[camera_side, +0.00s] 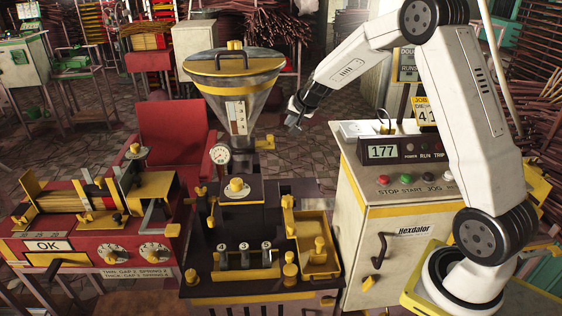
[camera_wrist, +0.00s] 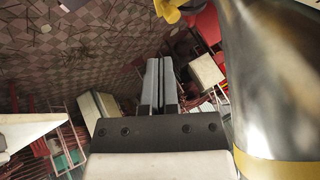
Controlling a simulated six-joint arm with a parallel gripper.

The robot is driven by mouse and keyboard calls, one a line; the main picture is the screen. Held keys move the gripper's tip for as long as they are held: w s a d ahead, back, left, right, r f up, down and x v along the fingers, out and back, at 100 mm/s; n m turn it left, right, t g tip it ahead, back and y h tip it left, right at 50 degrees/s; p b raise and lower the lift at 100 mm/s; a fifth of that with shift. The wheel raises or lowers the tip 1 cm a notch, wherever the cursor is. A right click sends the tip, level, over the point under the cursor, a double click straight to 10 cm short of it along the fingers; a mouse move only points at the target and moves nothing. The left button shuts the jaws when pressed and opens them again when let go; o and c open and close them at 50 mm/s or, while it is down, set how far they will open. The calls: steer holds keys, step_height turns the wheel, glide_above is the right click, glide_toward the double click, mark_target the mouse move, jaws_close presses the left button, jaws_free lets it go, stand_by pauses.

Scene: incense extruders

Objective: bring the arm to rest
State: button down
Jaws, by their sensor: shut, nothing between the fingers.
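My gripper (camera_side: 294,122) is in the air to the right of the hopper's (camera_side: 235,85) steel cone in the side view, apart from it as far as I can tell. In the wrist view, my gripper's two grey fingers (camera_wrist: 160,72) lie side by side, shut with nothing between them. The shiny cone of the hopper (camera_wrist: 265,75) fills the right side of the wrist view. The hopper has a yellow lid with a dark handle and stands over the dark extruder (camera_side: 245,215).
A white control cabinet (camera_side: 385,220) with a display reading 177 stands right of the extruder. A red machine (camera_side: 90,235) with an OK plate stands at left, and a red chair (camera_side: 172,135) behind. The tiled floor (camera_side: 315,160) behind the gripper is open.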

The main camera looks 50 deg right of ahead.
steer(key=shift+s+r, duration=0.25)
steer(key=shift+r, duration=0.05)
steer(key=shift+a, duration=0.15)
steer(key=s+a+f+n+g, duration=0.2)
steer(key=s+a+n, duration=0.3)
steer(key=s+a, duration=0.5)
steer(key=s+a+f+n+g+y, duration=0.1)
steer(key=s+a+n, duration=0.4)
steer(key=s+a, duration=0.5)
steer(key=s+f+g, duration=0.1)
steer(key=s, duration=0.5)
steer(key=shift+a+f+n+g, duration=0.3)
steer(key=shift+f+n+g, duration=0.05)
steer(key=shift+n+g, duration=0.05)
